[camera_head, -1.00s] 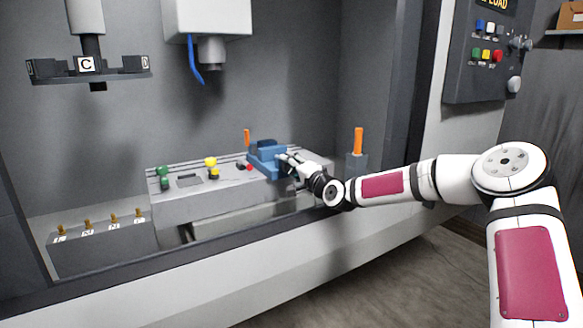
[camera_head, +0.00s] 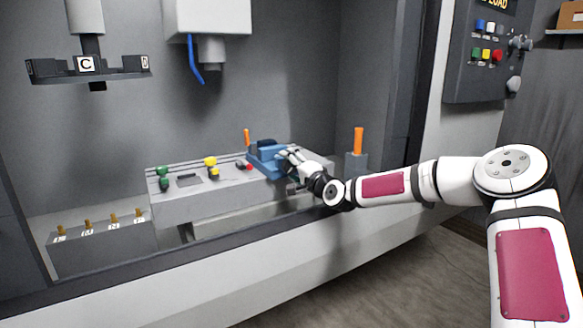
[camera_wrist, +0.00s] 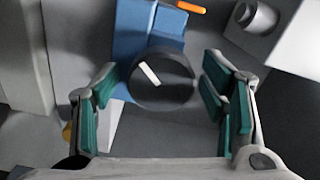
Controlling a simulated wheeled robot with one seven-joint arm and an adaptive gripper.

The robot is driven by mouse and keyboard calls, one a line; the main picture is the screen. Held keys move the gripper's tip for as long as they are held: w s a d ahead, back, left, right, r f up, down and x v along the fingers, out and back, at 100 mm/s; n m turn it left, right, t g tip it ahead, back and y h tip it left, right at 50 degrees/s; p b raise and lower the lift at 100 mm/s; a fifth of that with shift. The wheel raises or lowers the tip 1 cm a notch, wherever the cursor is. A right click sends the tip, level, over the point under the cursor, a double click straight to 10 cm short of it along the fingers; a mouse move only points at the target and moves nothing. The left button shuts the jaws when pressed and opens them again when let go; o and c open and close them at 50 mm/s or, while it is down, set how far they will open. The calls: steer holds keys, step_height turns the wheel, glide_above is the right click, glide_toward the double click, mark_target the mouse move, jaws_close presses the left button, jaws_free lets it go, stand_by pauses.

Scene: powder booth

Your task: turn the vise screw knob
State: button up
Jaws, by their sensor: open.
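The blue vise (camera_head: 266,163) sits on the right part of the grey bench; it also shows in the wrist view (camera_wrist: 133,35). Its round dark screw knob (camera_wrist: 163,82), with a pale pointer mark, lies between my fingers in the wrist view. My gripper (camera_wrist: 168,108) is open, with one green-padded finger on each side of the knob and gaps between. In the head view my gripper (camera_head: 288,160) is at the right side of the vise and hides the knob.
The grey bench (camera_head: 215,203) carries green, yellow and red knobs left of the vise. An orange handle (camera_head: 358,142) stands upright on a grey block to the right. Another orange handle (camera_head: 247,138) is behind the vise. A button panel (camera_head: 483,55) is at upper right.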

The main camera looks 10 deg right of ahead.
steer(key=v, duration=1.2)
